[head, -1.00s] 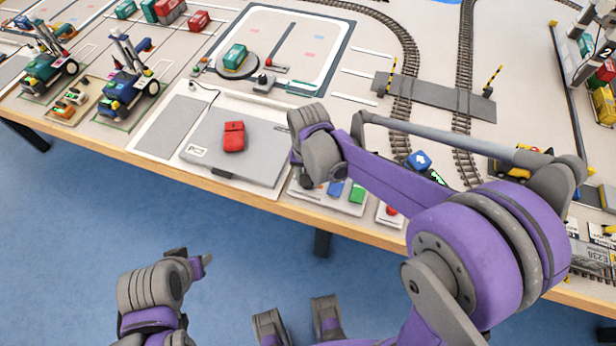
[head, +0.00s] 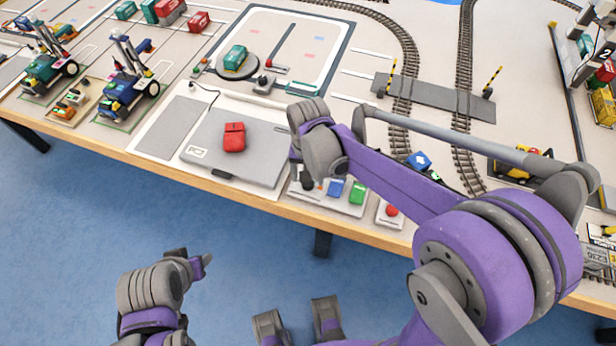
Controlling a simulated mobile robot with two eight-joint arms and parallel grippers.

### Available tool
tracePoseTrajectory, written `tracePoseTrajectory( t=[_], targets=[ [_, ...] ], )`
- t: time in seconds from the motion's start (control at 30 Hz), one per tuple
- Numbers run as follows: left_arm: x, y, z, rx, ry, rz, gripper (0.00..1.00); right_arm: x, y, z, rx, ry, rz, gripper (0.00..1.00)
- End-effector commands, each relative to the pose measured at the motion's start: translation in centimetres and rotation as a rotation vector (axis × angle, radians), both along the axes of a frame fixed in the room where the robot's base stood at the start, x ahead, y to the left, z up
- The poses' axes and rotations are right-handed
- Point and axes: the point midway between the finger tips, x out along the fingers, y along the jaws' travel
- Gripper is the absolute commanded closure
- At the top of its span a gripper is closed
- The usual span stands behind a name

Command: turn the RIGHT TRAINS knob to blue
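A light control panel (head: 344,207) lies at the table's front edge. It carries a blue button (head: 335,188), a green button (head: 357,192) and a small dark part (head: 307,184) at its left, which may be a knob. I cannot read a RIGHT TRAINS label or a knob setting. My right gripper (head: 322,160) hangs over the panel's left end, seen from behind; its fingers are hidden by its hand and it covers part of the panel. I cannot tell whether it touches anything. My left gripper (head: 204,263) is low, in front of the table, with its fingers barely shown.
A red block (head: 234,137) sits on a grey flat case (head: 205,150) left of the panel. A red button (head: 391,210) is on a small plate to the right. Rails (head: 464,90), a turntable with a green container (head: 236,57) and toy cranes (head: 125,90) fill the table behind.

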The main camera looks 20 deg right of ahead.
Motion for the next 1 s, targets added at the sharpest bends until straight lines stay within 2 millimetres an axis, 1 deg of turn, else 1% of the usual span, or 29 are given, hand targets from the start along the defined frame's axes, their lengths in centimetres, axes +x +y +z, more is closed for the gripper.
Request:
tracePoseTrajectory(
  t=[0.03, 0.2, 0.3, 0.43, 0.6, 1.0],
  targets=[
    [0.0, 0.0, 0.2, 0.0, -0.001, 0.0, 0.5, -0.1, 0.0, 1.1, 0.0, 0.0, 0.0, 0.29],
    [0.1, 0.0, 0.7, 0.0, -0.002, 0.0, 0.5, 0.0, 0.0, 4.7, 0.0, 0.0, 0.0, 0.29],
    [0.1, 0.0, 0.9, 0.0, -0.003, 0.0, 0.5, 0.0, 0.0, 6.6, 0.0, 0.0, 0.0, 0.29],
    [0.2, 0.0, 1.0, 0.0, -0.004, 0.0, 0.5, 0.0, 0.0, 8.2, 0.0, 0.0, 0.0, 0.29],
    [0.2, 0.0, 1.1, 0.0, -0.004, 0.0, 0.5, 0.0, 0.0, 9.1, 0.0, 0.0, 0.0, 0.29],
    [0.2, 0.0, 1.1, 0.0, -0.004, 0.0, 0.5, 0.0, 0.0, 9.1, 0.0, 0.0, 0.0, 0.29]
  ],
)
